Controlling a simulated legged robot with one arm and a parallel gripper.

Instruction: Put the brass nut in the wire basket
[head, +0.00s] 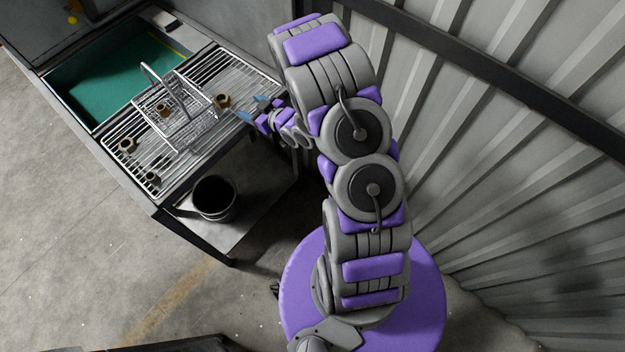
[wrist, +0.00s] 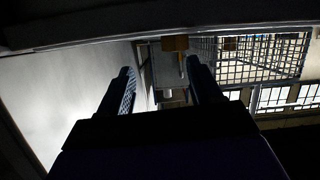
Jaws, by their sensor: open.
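The wire basket (head: 193,130) stands on the slatted rack with its handle up; it also shows at the right in the wrist view (wrist: 262,58). A brass-brown nut (head: 222,101) lies on the rack just right of the basket. A brown piece, apparently this nut (wrist: 175,43), shows beyond my fingertips in the wrist view, in line with the right finger. Another brownish nut (head: 162,109) appears inside the basket. My gripper (head: 252,107) is open and empty, to the right of the near nut and apart from it.
A green-lined tub (head: 115,75) is behind. A dark bucket (head: 214,198) stands on the lower shelf. A corrugated wall (head: 490,130) rises at right.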

